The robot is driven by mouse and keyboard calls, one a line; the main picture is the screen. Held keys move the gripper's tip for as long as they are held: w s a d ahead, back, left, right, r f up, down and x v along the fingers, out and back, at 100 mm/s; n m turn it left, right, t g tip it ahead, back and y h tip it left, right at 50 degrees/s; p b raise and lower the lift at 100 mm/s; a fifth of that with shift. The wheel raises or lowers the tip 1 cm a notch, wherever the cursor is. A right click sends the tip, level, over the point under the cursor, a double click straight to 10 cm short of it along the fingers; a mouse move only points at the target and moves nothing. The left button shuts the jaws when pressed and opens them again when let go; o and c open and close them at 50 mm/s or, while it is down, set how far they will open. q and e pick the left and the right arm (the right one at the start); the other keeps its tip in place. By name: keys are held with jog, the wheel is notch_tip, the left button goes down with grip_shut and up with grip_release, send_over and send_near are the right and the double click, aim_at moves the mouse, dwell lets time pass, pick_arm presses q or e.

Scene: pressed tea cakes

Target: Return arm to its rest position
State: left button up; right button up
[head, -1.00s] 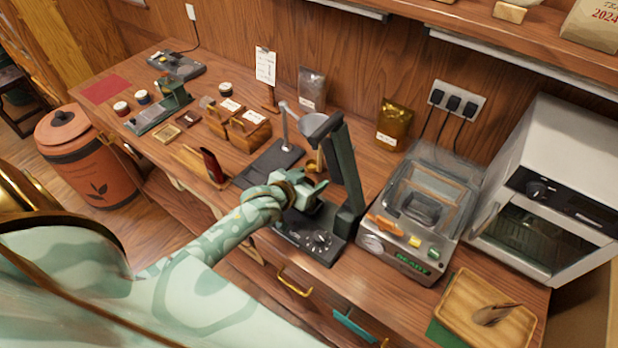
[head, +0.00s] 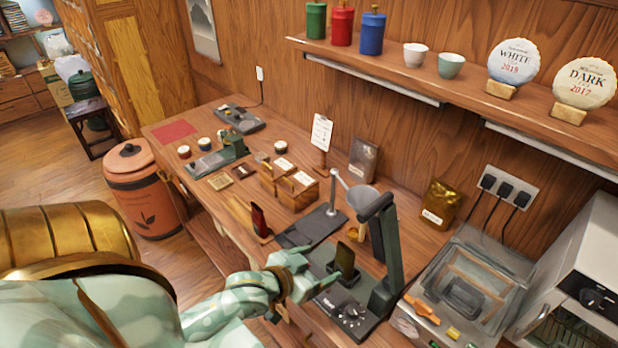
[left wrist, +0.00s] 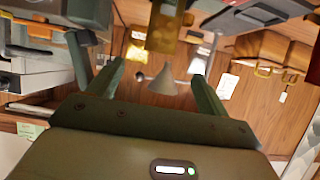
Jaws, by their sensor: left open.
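My left arm, pale green with a patterned surface, comes in from the left in the head view. My left gripper (head: 314,270) is open and empty, just left of the black scale-like base (head: 340,312) of the dark stand (head: 388,245), above the bench's front part. A small dark upright block (head: 345,260) stands on that base, right of the fingers; I cannot tell whether they touch. In the left wrist view the two fingers are spread apart (left wrist: 157,82), with a grey funnel (left wrist: 170,78) visible beyond them. My right gripper is not in view.
A clear-lidded machine (head: 468,290) and a white oven (head: 570,285) stand to the right on the bench. Wooden boxes (head: 290,185) and a dark red upright item (head: 260,222) stand left of the stand. A terracotta bin (head: 145,195) is on the floor at left.

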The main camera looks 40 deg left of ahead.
pick_arm(q)
jog(key=shift+v, duration=1.2)
